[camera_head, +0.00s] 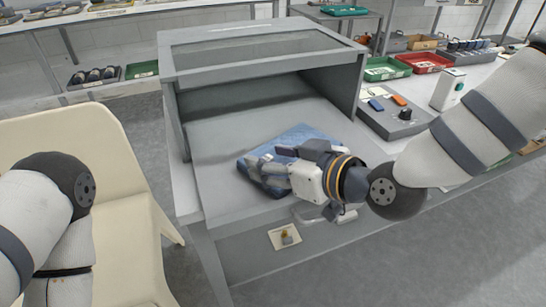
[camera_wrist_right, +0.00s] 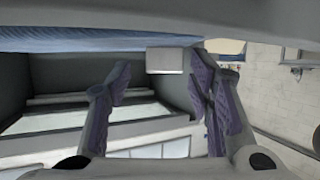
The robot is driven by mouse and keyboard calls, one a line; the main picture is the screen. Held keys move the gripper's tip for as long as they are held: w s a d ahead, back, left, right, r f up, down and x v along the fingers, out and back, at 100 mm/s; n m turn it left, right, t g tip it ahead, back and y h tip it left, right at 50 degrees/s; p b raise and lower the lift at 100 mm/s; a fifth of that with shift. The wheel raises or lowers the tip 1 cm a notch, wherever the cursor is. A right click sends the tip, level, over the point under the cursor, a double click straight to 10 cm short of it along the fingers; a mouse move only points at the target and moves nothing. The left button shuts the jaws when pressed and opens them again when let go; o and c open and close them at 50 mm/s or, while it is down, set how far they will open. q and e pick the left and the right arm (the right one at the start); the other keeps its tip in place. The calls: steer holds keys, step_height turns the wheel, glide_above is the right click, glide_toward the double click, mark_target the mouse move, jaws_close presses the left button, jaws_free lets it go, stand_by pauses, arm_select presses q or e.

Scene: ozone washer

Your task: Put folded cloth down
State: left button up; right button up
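The folded blue cloth (camera_head: 302,134) lies on the grey floor of the open-fronted washer box (camera_head: 215,165). My right gripper (camera_head: 266,164) is low over the cloth and hides part of it. In the right wrist view, the two fingers of this gripper (camera_wrist_right: 160,88) stand wide apart with no cloth between them. The blue cloth (camera_wrist_right: 80,40) shows there as a strip at the upper left, beyond the fingertips. I cannot tell whether a finger touches it. My left arm is at the left of the head view, but its gripper is out of sight.
A control panel (camera_head: 398,118) with blue and orange parts and a black knob is right of the box. Green (camera_head: 386,68) and red (camera_head: 424,62) trays stand behind it. The box's side walls and hood enclose the cloth's area. A cream chair (camera_head: 85,145) is at left.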

steer(key=shift+r, duration=0.3)
arm_select(q)
steer(key=shift+t, duration=0.8)
steer(key=w+r+p, duration=0.3)
steer(key=shift+w+r, duration=0.35)
steer(key=shift+w, duration=0.05)
arm_select(e)
steer(key=v, duration=1.2)
steer(key=shift+f, duration=0.15)
